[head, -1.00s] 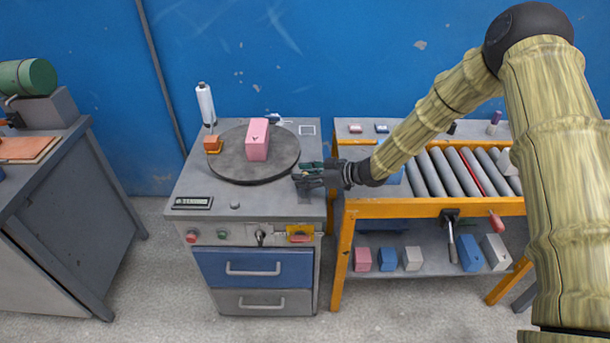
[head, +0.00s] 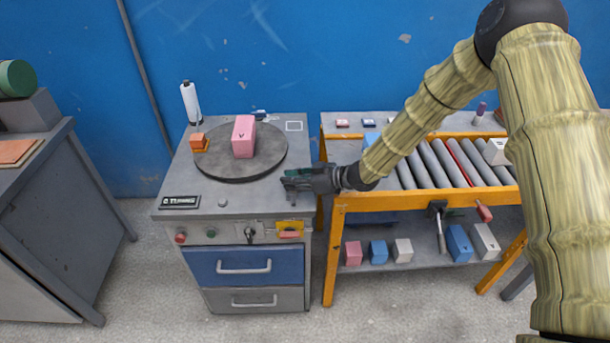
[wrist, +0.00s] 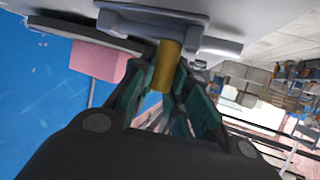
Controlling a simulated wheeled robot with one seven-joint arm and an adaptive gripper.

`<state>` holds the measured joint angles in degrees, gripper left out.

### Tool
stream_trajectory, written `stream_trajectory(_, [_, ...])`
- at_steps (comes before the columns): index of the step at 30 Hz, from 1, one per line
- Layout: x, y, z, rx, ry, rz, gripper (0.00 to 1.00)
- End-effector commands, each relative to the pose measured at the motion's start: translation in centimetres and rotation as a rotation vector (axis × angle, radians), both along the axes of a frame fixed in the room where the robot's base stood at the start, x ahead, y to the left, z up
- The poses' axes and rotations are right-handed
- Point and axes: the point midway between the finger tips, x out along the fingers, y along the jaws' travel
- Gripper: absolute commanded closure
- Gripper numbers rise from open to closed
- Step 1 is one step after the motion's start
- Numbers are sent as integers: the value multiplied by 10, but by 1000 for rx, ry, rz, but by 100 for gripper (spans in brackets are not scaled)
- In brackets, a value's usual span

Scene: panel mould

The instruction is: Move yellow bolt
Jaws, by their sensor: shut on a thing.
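The yellow bolt (wrist: 166,66) is a short golden cylinder in the wrist view, between the two teal-padded fingers of my gripper (wrist: 168,98). My gripper is shut on it. A grey bracket-like part shows right behind the bolt's far end; I cannot tell whether they touch. In the head view my gripper (head: 288,184) is low over the right side of the grey cabinet top (head: 232,205), to the right of the dark round turntable (head: 215,168). The bolt cannot be made out in the head view.
A pink block (head: 243,137) stands on the turntable, with an orange block (head: 199,142) and a white bottle (head: 190,103) at its left. A roller conveyor (head: 440,165) with an orange frame is at the right. Several blocks lie on its lower shelf (head: 405,262).

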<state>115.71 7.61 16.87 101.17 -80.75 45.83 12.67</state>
Motion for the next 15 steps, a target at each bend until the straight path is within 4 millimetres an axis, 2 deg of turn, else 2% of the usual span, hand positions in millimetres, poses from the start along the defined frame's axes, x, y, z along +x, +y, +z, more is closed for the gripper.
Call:
stream_trajectory(8, [-4, 2, -1, -1, 2, 7, 100])
stream_trajectory(9, [-4, 2, -1, -1, 3, 6, 79])
stream_trajectory(12, [-5, 2, -1, -1, 3, 6, 61])
stream_trajectory(15, [-4, 3, -1, 0, 2, 8, 60])
